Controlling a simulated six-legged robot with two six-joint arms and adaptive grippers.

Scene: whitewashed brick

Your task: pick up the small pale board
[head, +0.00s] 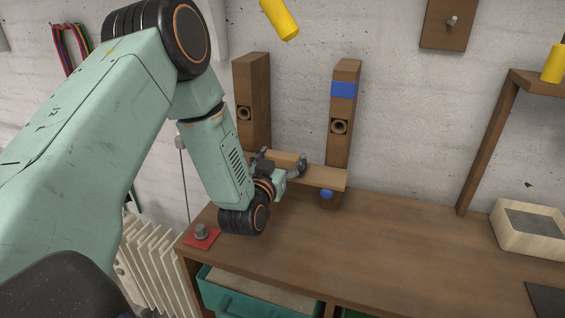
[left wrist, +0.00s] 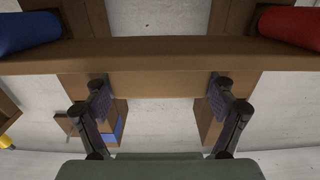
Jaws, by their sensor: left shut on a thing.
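My left gripper (head: 282,162) reaches in from the left to the wooden board between two brown posts. Its fingers are spread wide and shut on the small pale board (head: 286,155), which is largely hidden by the gripper in the head view. In the left wrist view the left gripper (left wrist: 160,92) has one finger at each side of a flat wooden piece, the small pale board (left wrist: 160,84). Its edges are hard to tell from the wood behind it. My right gripper is not in view.
Brown posts (head: 342,110) stand behind the workbench (head: 400,240), with a blue knob (head: 326,194) low on the right one. A red pad (head: 202,238) lies at the bench's left corner. A pale tray (head: 530,240) stands at right. The bench middle is clear.

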